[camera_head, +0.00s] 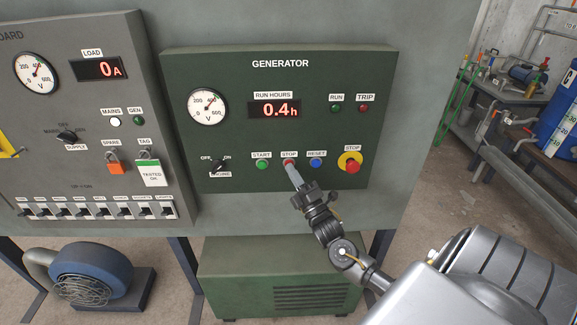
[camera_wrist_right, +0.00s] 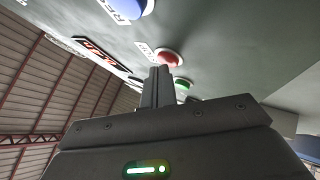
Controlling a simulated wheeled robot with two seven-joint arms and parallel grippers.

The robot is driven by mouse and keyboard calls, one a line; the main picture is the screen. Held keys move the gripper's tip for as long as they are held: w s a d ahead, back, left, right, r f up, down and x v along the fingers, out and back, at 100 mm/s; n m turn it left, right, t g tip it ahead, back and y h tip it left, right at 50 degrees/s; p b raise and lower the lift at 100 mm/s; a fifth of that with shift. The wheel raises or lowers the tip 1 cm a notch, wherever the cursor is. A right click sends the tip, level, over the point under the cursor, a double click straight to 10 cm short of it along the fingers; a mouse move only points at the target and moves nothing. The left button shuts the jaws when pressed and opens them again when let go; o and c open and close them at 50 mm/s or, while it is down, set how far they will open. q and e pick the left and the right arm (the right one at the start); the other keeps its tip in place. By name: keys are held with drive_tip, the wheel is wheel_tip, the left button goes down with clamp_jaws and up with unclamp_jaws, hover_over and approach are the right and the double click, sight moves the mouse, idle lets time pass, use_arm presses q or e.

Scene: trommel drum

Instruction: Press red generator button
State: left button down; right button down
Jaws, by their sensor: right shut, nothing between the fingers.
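The green generator panel (camera_head: 235,70) has a small red button (camera_head: 288,160) labelled STOP in its lower row. The red button also shows in the wrist view (camera_wrist_right: 170,58), just above my fingertips. A larger red mushroom button (camera_head: 353,167) on a yellow base, also labelled STOP, is to the right. My right gripper (camera_head: 293,174) is shut and empty, its tips at the lower edge of the small red button. In the wrist view the tips (camera_wrist_right: 159,72) overlap the button's lower edge; I cannot tell whether they touch it. My left gripper is out of view.
A green START button (camera_head: 262,165) and a blue RESET button (camera_head: 316,163) flank the small red one closely. The engine switch (camera_head: 218,166) is further left. A grey switchboard (camera_head: 75,100) adjoins on the left. A green cabinet (camera_head: 235,275) stands below the panel.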

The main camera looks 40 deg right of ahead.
idle(0.5)
drive_tip(key=shift+s+a+p, duration=0.45)
drive_tip(key=shift+s+a, duration=0.05)
drive_tip(key=shift+s, duration=0.15)
drive_tip(key=s+a+p, duration=0.1)
drive_tip(key=s, duration=0.1)
drive_tip(key=s+a+p, duration=0.1)
drive_tip(key=s+a, duration=0.1)
idle(0.4)
idle(0.7)
